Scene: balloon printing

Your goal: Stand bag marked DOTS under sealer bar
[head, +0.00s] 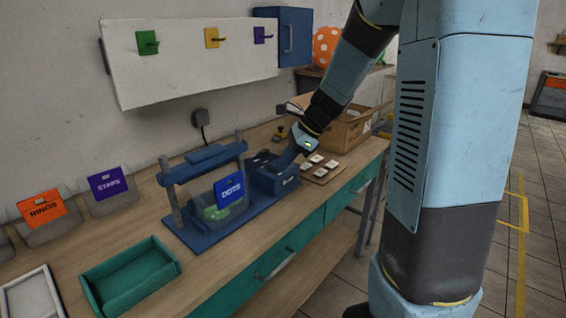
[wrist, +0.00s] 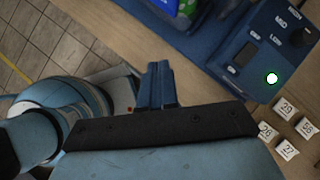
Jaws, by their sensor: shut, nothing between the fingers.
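The bag marked DOTS (head: 229,188) has a blue header and a clear lower part with green inside. It stands upright on the blue sealer's base, beneath the sealer bar (head: 205,160); a sliver of it shows at the top of the wrist view (wrist: 188,7). My gripper (head: 284,163) is at the sealer's control box (head: 265,180), right of the bag and apart from it. In the wrist view my gripper (wrist: 157,68) is shut and empty, its fingertips left of the control box (wrist: 262,45), which has a lit round button (wrist: 272,79).
Bags marked RINGS (head: 42,208) and STRIPS (head: 108,184) stand at the left. A green tray (head: 130,275) lies in front. Numbered tiles (head: 320,165) lie on a board right of the control box, before a cardboard box (head: 350,130). Coloured hooks (head: 147,42) hang above.

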